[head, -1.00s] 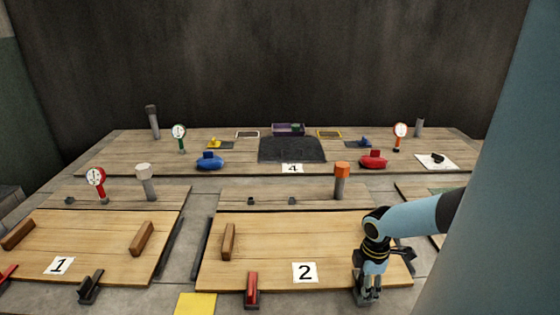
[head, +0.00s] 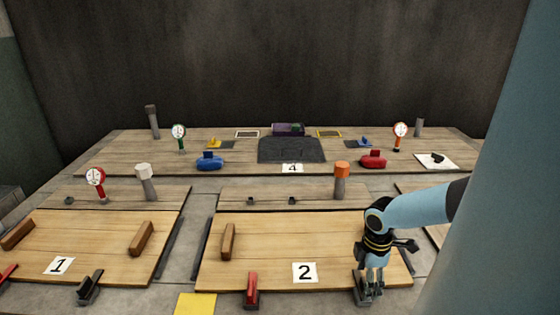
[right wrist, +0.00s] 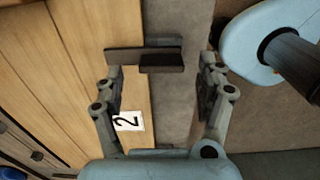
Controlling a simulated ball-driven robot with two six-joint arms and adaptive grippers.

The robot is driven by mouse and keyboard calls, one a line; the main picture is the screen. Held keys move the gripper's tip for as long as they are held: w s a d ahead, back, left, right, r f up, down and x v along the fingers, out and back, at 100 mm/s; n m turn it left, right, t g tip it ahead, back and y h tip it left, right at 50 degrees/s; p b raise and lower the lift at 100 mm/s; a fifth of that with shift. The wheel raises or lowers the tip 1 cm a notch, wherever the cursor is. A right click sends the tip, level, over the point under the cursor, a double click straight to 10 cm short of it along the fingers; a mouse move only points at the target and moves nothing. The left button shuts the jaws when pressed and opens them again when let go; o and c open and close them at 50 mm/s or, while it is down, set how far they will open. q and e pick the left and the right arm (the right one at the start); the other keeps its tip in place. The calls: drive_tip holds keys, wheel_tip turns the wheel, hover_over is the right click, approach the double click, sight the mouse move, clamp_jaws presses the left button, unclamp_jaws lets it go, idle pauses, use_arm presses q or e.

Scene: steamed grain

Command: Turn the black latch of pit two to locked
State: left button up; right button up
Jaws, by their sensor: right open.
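Pit two's wooden lid (head: 290,240) carries a white "2" label (head: 304,272). The black latch (head: 360,289) is at the lid's front right edge, partly hidden by my right gripper (head: 371,289). In the right wrist view the black latch (right wrist: 162,62) is a dark bar with a block, lying across the lid's edge. My right gripper, also in the wrist view (right wrist: 158,82), is open, with its fingers spread either side of the latch's block. Contact with the latch cannot be told. My left gripper is not in view.
A red latch (head: 252,289) stands at pit two's front edge, with a yellow square (head: 195,304) on the floor nearby. Lid one (head: 90,245) is to the left. An orange-topped post (head: 341,180) stands behind lid two. A grey gap separates the lids.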

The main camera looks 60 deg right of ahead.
wheel_tip(320, 180, up, 10)
drive_tip(key=shift+f, duration=0.15)
idle(0.6)
